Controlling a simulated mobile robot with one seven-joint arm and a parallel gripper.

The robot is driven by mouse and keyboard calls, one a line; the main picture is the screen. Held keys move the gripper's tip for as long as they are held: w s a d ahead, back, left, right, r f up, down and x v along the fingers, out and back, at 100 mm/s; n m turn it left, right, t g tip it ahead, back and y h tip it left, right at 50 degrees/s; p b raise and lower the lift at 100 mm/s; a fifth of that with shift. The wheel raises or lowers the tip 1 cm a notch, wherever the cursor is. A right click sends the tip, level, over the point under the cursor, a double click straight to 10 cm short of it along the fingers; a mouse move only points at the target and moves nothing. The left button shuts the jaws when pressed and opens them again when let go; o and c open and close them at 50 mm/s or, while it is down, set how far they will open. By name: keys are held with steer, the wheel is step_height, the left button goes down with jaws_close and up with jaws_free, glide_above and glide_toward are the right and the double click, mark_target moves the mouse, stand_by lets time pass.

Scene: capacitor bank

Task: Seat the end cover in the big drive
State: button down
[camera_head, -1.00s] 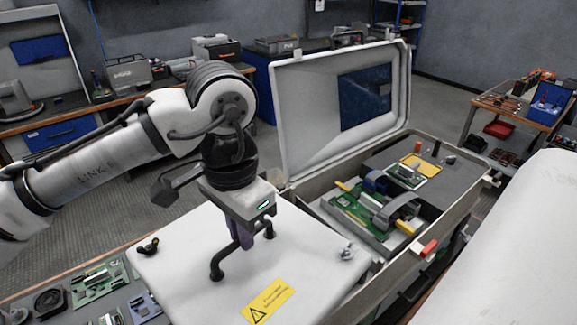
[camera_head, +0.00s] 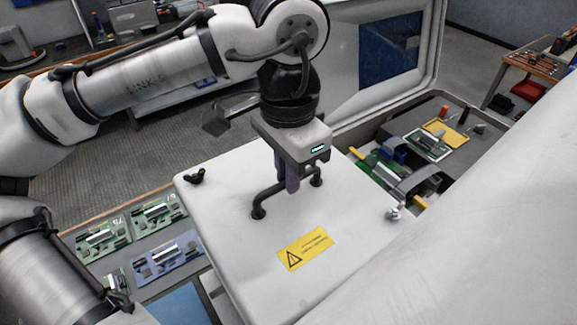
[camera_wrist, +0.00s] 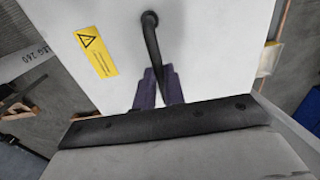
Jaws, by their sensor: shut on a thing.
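The end cover (camera_head: 235,245) is a large white plate with a black bar handle (camera_head: 268,196), a yellow warning label (camera_head: 305,248) and a dark knob at its left corner. A metal knob (camera_head: 394,214) sits at its right corner. My gripper (camera_head: 290,185) is shut on the handle, fingers pointing down. In the wrist view the purple-grey fingers (camera_wrist: 160,88) close around the handle (camera_wrist: 152,40), with the white cover beneath. The big drive (camera_head: 385,125) is a large open case behind and right of the cover, with its lid up. The cover hides its near part.
Green circuit boards (camera_head: 381,168) and a yellow-framed part (camera_head: 440,135) lie inside the case. Several boards (camera_head: 170,252) lie on a bench left of the cover. A white surface (camera_head: 480,240) fills the right foreground. A tool bench (camera_head: 540,70) stands far right.

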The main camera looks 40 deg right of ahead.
mark_target(288, 197)
steer(key=shift+f+b, duration=2)
steer(key=shift+f, duration=0.25)
steer(key=shift+p, duration=0.35)
steer(key=shift+f+b, duration=0.4)
steer(key=shift+f, duration=0.4)
steer(key=c, duration=1.4)
jaws_free()
steer(key=shift+r, duration=0.1)
step_height(288, 197, up, 14)
steer(key=shift+f+b, duration=0.15)
steer(key=shift+b, duration=0.2)
